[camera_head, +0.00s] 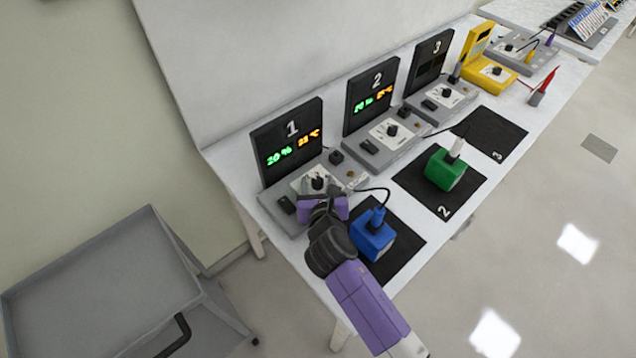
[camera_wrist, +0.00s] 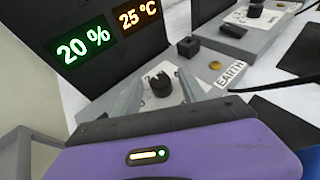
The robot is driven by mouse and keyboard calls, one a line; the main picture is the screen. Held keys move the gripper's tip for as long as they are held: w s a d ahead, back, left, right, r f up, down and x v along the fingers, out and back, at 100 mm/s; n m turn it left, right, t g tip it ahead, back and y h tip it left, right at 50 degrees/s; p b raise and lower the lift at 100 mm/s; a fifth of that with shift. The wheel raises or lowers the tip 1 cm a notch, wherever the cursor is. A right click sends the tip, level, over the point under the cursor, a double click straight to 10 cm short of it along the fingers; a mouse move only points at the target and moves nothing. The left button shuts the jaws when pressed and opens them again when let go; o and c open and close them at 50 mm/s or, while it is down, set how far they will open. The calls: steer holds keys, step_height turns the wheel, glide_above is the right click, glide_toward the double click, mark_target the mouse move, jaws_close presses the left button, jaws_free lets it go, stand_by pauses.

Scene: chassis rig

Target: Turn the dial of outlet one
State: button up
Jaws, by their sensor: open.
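The outlet one panel (camera_head: 287,140) is black with a "1", a green "20 %" and an orange "25 °C"; these readings show large in the wrist view (camera_wrist: 95,50). Its grey base (camera_head: 272,203) carries a white plate with a black dial (camera_head: 317,182). The dial (camera_wrist: 160,84) stands near the middle of the wrist view. My gripper (camera_head: 319,192) is at the dial on outlet one. In the wrist view my gripper (camera_wrist: 158,92) is open, one pale finger on each side of the dial. Whether a finger touches the dial I cannot tell.
A blue block (camera_head: 372,240) with a cable stands on a black mat right of my gripper. A green block (camera_head: 444,170) stands on mat 2. Outlet two (camera_head: 372,95) and outlet three (camera_head: 430,60) stand beyond. A grey cart (camera_head: 100,265) is at the left.

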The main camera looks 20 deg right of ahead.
steer(key=shift+c, duration=0.2)
jaws_close()
steer(key=shift+a, duration=0.1)
steer(key=shift+a+m+g+h+b, duration=0.15)
steer(key=shift+m+g+h+b, duration=0.15)
steer(key=shift+m+h+b, duration=0.6)
steer(key=m+g+h, duration=0.2)
steer(key=m+h, duration=0.1)
steer(key=shift+w+a, duration=0.15)
steer(key=shift+w, duration=0.05)
steer(key=shift+w+m+g+h+b, duration=0.1)
steer(key=shift+m+g+h+b, duration=0.3)
steer(key=shift+m+g+h, duration=1)
